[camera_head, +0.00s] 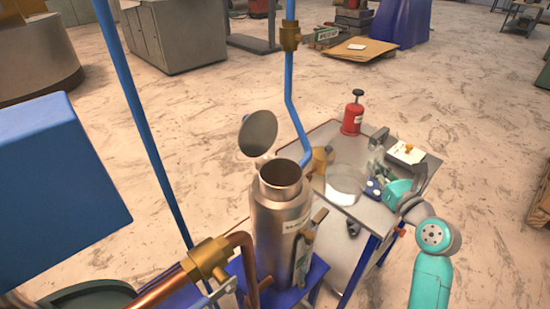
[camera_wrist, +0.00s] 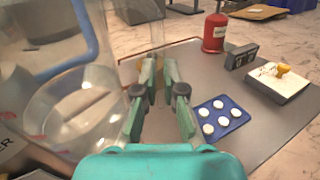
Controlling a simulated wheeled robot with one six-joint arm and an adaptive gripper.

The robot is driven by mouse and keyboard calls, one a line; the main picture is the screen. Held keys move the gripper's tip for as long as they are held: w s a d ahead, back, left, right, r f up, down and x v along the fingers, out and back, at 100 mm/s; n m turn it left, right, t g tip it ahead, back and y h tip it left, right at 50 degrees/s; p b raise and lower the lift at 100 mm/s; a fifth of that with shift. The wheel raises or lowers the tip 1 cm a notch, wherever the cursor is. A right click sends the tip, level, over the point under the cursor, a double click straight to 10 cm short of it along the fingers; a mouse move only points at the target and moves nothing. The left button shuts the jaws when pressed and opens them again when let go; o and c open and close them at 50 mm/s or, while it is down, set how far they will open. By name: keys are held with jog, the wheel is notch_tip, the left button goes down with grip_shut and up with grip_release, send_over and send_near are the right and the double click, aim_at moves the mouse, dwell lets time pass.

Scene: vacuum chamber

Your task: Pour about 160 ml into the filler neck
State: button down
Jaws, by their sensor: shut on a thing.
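A clear jug (camera_head: 345,184) shows in the head view over the grey worktop, right of a steel cylinder. In the wrist view the clear jug (camera_wrist: 60,110) fills the left side, with what looks like clear liquid low inside; the amount cannot be read. My gripper (camera_head: 376,158) is at the jug's right side. In the wrist view my gripper (camera_wrist: 159,68) is shut on a clear part of it, apparently the handle. The filler neck (camera_head: 281,176) is the open round top of the upright steel cylinder (camera_head: 278,232), left of the jug. A round disc (camera_head: 258,132) stands tilted above and behind the opening.
A red can (camera_head: 352,114), a blue tray with white discs (camera_wrist: 221,117), a dark block (camera_wrist: 241,56) and a white pad (camera_wrist: 277,80) are on the worktop (camera_wrist: 270,125). Blue pipes (camera_head: 290,75) and a copper pipe (camera_head: 170,290) run near the cylinder.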

jog(key=shift+w+a, duration=0.2)
jog(key=shift+w, duration=0.35)
jog(key=shift+a+r, duration=0.1)
jog(key=s+a+r+n, duration=0.1)
jog(key=a+r+n, duration=0.2)
jog(key=r+n, duration=0.2)
jog(key=s+a+r+n, duration=0.1)
jog(key=a+r+n, duration=0.2)
jog(key=r, duration=0.8)
jog(key=shift+s+n+b, duration=0.2)
jog(key=shift+n+b, duration=0.15)
jog(key=shift+n, duration=0.65)
jog(key=shift+s+a+r+n, duration=0.1)
jog(key=shift+a+r+n, duration=0.25)
jog(key=shift+n, duration=0.15)
jog(key=shift+r, duration=0.1)
jog(key=shift+s+a+r+n+b, duration=0.15)
jog(key=shift+a+r+n+b, duration=0.3)
jog(key=shift+r, duration=0.15)
